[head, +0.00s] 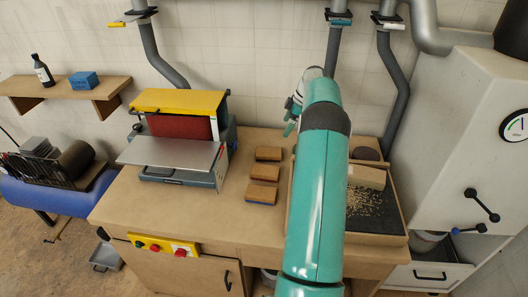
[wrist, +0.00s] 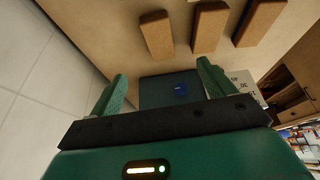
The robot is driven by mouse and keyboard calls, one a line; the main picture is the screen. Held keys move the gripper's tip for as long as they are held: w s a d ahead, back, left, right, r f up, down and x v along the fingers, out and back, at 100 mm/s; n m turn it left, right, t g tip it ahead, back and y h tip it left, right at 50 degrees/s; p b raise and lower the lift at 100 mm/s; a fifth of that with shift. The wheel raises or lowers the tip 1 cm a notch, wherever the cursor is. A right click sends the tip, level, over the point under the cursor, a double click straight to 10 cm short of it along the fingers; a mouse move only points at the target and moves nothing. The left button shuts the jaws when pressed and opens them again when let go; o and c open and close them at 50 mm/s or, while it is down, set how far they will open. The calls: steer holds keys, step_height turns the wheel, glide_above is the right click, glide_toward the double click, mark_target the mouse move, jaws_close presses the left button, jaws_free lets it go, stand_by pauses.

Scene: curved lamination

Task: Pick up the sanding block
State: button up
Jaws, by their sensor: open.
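Three brown cork-like blocks stand in a row on the workbench (head: 235,225): a far block (head: 269,153), a middle block (head: 266,172) and a near block (head: 262,194). They look like sanding blocks; I cannot tell which one is meant. The near one shows a blue strip along its lower edge. In the wrist view the blocks (wrist: 210,27) lie beyond my fingertips, apart from them. My gripper (wrist: 162,72) is open, with nothing held between its fingers. In the head view my gripper (head: 290,128) is above the back of the bench, right of the blocks, partly hidden by my arm.
A sander with a yellow top (head: 180,102) stands left of the blocks. A dark tray (head: 376,222) with wood shavings and a wooden piece (head: 366,177) lies right, partly behind my arm. Grey ducts (head: 398,90) rise along the wall. A blue box (head: 84,80) sits on the shelf.

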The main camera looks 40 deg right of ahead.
step_height(320, 180, down, 2)
steer(key=w, duration=0.3)
glide_above(269, 151)
steer(key=s+d, duration=0.2)
step_height(269, 151, down, 6)
steer(key=shift+s+f, duration=0.15)
steer(key=shift+f, duration=0.05)
steer(key=shift+s+f, duration=0.15)
steer(key=shift+s, duration=0.05)
steer(key=shift+w+a+f, duration=0.2)
steer(key=shift+w+f, duration=0.3)
steer(key=shift+f, duration=0.2)
steer(key=x, duration=0.3)
steer(key=shift+w+a+f, duration=0.1)
steer(key=shift+a+f, duration=0.15)
steer(key=shift+f, duration=0.3)
steer(key=shift+f, duration=0.2)
steer(key=shift+c, duration=0.2)
